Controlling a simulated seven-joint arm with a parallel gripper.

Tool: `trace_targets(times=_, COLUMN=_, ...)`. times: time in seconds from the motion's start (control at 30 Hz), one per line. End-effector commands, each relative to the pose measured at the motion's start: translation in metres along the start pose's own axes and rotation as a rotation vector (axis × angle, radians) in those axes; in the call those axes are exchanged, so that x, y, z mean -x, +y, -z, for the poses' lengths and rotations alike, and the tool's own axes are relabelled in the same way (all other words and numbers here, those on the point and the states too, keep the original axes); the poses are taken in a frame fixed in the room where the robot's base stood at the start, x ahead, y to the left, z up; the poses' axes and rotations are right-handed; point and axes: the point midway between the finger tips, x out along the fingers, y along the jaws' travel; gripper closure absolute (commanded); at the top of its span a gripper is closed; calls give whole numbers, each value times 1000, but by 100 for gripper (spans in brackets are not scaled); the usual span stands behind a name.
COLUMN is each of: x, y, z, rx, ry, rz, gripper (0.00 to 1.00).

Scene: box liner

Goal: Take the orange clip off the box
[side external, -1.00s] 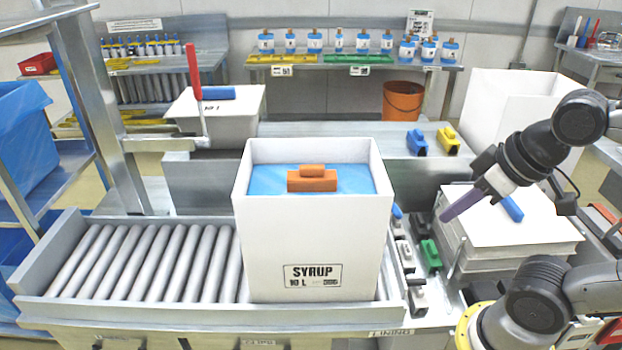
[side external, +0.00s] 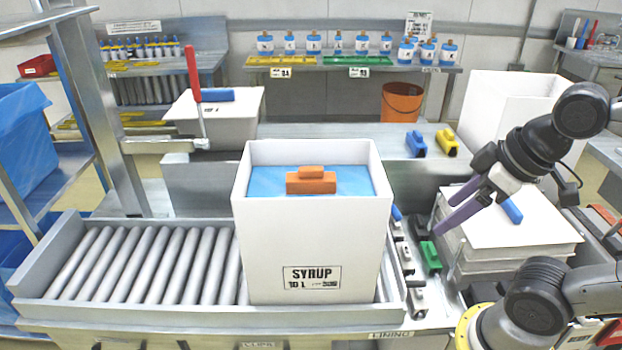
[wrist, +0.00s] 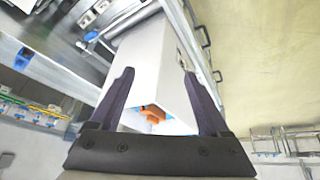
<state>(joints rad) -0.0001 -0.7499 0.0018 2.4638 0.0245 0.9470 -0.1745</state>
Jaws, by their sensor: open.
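The orange clip (side external: 311,181) sits at the top of the tall white box (side external: 312,235) labelled SYRUP, over its blue liner (side external: 258,181). My gripper (side external: 441,215) has purple fingers, is open and empty, and is to the right of the box, above the row of small clips. In the wrist view my gripper's fingers (wrist: 157,72) are spread wide, and the orange clip (wrist: 153,114) shows between them, beyond the fingertips' base. The white box (wrist: 155,65) also shows between the fingers there.
Green, grey and black clips (side external: 430,256) lie in a row right of the box. Blue and yellow clips (side external: 446,141) lie on the shelf behind. The roller conveyor (side external: 150,262) left of the box is clear.

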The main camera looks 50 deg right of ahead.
Motion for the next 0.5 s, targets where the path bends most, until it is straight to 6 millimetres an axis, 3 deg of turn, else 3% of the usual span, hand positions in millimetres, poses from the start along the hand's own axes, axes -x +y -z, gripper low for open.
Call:
trace_targets(times=0.1, x=21, y=-3, z=34, rx=149, ry=14, rz=36, gripper=20)
trace_targets(times=0.3, x=42, y=-4, z=104, rx=374, ry=6, rz=118, gripper=20)
trace_targets(times=0.5, x=37, y=6, z=188, rx=562, ry=2, rz=220, gripper=20)
